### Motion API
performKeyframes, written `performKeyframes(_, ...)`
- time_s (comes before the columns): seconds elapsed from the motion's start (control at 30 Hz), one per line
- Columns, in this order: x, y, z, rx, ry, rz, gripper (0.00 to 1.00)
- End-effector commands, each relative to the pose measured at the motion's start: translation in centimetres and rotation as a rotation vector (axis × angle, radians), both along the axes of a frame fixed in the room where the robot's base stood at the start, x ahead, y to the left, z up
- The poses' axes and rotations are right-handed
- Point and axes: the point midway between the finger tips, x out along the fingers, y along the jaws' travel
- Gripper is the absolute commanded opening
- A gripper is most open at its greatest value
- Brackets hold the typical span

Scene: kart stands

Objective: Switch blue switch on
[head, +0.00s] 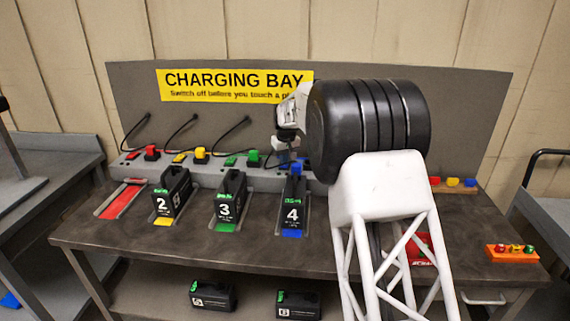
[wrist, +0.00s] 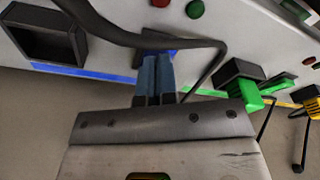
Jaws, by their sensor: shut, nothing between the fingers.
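The blue switch (wrist: 173,52) shows only as a small blue patch at my fingertips in the wrist view; the rest is hidden. My gripper (wrist: 153,62) is shut and empty, its fingertips at the switch; contact and the switch's position cannot be told.
A black cable (wrist: 205,44) arches close past my fingers. Batteries 2 (head: 172,192) and 3 (head: 229,198) stand on the bench (head: 140,240).

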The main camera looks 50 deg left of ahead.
Motion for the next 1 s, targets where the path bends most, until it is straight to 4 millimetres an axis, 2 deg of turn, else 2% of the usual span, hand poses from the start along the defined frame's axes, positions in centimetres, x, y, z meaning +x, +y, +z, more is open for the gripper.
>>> performKeyframes(0.77, 0.00, -0.01, -0.81, 0.000, 0.000, 0.000, 0.00)
performKeyframes(1.0, 0.01, 0.01, -0.40, 0.001, 0.000, 0.000, 0.00)
